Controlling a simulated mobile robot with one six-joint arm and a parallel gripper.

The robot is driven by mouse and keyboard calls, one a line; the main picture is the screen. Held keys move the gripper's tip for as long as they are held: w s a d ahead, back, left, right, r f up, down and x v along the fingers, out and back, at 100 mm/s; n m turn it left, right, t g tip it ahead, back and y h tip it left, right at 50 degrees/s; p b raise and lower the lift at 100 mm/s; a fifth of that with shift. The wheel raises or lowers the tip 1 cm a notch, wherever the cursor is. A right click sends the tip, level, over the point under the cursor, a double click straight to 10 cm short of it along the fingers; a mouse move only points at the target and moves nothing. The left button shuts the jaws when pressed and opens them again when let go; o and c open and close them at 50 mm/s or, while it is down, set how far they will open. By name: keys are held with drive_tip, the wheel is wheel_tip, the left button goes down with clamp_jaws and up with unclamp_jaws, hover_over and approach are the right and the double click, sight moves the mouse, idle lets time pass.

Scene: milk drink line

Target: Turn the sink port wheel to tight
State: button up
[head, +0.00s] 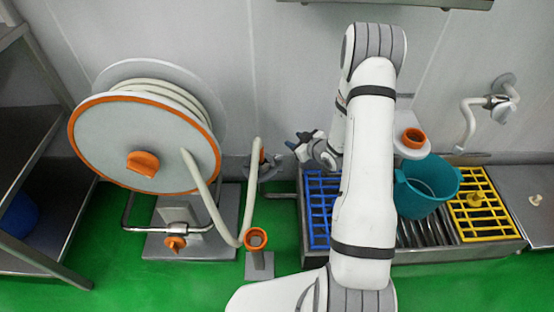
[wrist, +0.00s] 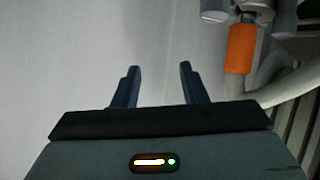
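I cannot tell for certain which part is the sink port wheel. A round white fitting with an orange ring (head: 412,139) stands above the sink (head: 415,258), right of my arm. A grey wall fitting (head: 268,172) with an orange part sits just left of my gripper (head: 304,146). In the wrist view my gripper (wrist: 158,78) is open, its two dark fingers apart with nothing between them. An orange sleeve (wrist: 240,47) on a pale pipe or hose shows to the right of the fingers, not touched. My arm hides part of the sink.
A hose reel (head: 105,150) with an orange rim stands left. Its hose (head: 210,200) runs to an orange-topped floor stand (head: 256,240). The sink area holds a blue grid (head: 320,210), a teal bucket (head: 425,190) and a yellow grid (head: 480,222). A wall tap (head: 500,103) is right.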

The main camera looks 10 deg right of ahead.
sight(281, 160)
drive_tip(key=s+f+t+y, duration=0.1)
drive_tip(key=s+f, duration=0.1)
drive_tip(key=f, duration=0.1)
drive_tip(key=s+a+f+t+y+b, duration=0.1)
drive_tip(key=f+y, duration=0.1)
drive_tip(key=f, duration=0.1)
drive_tip(key=s+a+f+t+y, duration=0.1)
drive_tip(key=s+f+y, duration=0.1)
drive_tip(key=shift+s+a+f, duration=0.1)
drive_tip(key=shift+s+f, duration=0.2)
drive_tip(key=shift+f, duration=0.1)
drive_tip(key=b+x, duration=0.2)
drive_tip(key=x, duration=0.5)
drive_tip(key=shift+w+a+r, duration=0.1)
drive_tip(key=shift+w+r, duration=0.1)
drive_tip(key=shift+w, duration=0.05)
drive_tip(key=shift+c, duration=0.5)
drive_tip(key=c, duration=0.6)
